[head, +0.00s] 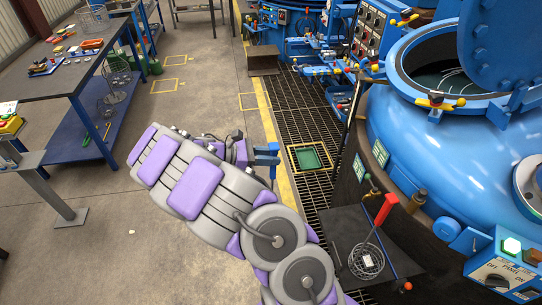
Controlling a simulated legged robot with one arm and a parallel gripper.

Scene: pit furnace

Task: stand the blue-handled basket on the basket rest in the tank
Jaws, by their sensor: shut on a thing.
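My gripper (246,155) is at the far end of my grey and purple arm, over the floor near the yellow line. It is shut on a blue piece (267,158) that looks like the handle of the blue-handled basket. The wire part of that basket cannot be made out; my arm may hide it. The big blue tank (440,150) stands at the right, its round mouth open and its lid raised. Thin pale wire lines show inside the mouth, but the basket rest (452,76) cannot be clearly told. My gripper is well left of the tank.
A red-handled wire basket (367,260) sits on a dark stand (345,228) in front of the tank. A workbench (75,60) with small parts is at the left. A floor grating (290,120) runs beside the tank.

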